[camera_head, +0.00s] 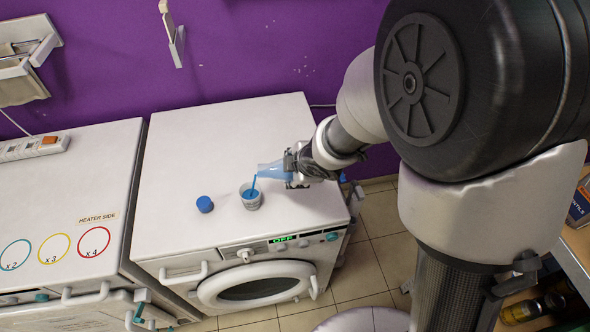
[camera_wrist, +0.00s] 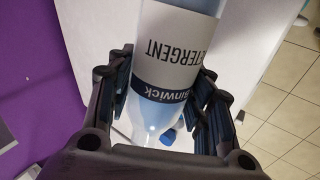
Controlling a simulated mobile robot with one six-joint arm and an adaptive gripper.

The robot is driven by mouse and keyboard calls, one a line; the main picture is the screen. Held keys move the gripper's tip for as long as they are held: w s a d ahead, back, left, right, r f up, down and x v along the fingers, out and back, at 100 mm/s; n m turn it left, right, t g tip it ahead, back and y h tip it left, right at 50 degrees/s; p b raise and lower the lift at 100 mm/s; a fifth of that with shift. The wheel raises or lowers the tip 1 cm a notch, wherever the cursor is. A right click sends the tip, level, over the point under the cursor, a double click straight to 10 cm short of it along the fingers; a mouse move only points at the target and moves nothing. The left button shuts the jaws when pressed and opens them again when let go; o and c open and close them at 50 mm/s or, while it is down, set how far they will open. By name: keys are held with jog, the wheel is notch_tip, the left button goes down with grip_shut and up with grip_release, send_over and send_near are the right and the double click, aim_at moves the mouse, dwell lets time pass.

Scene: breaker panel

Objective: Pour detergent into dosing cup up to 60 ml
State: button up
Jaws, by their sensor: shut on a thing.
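My gripper (camera_head: 292,164) is shut on the blue detergent bottle (camera_head: 272,169), which is tipped to the left above the washing machine top. A blue stream runs from the bottle's mouth down into the small dosing cup (camera_head: 251,201). Blue shows inside the cup; its level against the marks is too small to read. In the wrist view the fingers (camera_wrist: 165,105) clasp the bottle (camera_wrist: 180,55), with its label partly covered. The blue cap (camera_head: 205,204) lies on the machine left of the cup. In the wrist view a blue cap-like thing (camera_wrist: 168,137) shows past the bottle.
The washing machine (camera_head: 190,140) has a clear white top around the cup and cap, and a display reading OFF (camera_head: 283,239). Another white machine (camera_head: 70,190) with coloured rings stands left. A purple wall (camera_head: 230,50) rises behind, and a shelf (camera_head: 572,240) stands right.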

jog(key=p, duration=0.2)
jog(key=r+y+p, duration=0.1)
jog(key=p, duration=0.1)
jog(key=shift+d+r, duration=0.15)
jog(key=shift+r, duration=0.1)
jog(key=r+y+p, duration=0.1)
jog(key=p, duration=0.3)
jog(key=shift+d+m, duration=0.15)
jog(key=shift+m, duration=0.25)
jog(key=shift+w+r+y+p, duration=0.1)
jog(key=shift+r+y+p, duration=0.1)
jog(key=shift+y+p, duration=0.5)
jog(key=r+y+p, duration=0.1)
jog(key=p, duration=0.1)
jog(key=r+m+y+p, duration=0.1)
jog(key=r+p, duration=0.1)
jog(key=a+r+y+p, duration=0.1)
jog(key=shift+r+m+g+y+p, duration=0.3)
jog(key=shift+m+y+p, duration=0.1)
jog(key=shift+s+a+r+y, duration=0.2)
jog(key=shift+a+r+y, duration=0.05)
jog(key=shift+r+y, duration=0.15)
jog(key=shift+f, duration=0.1)
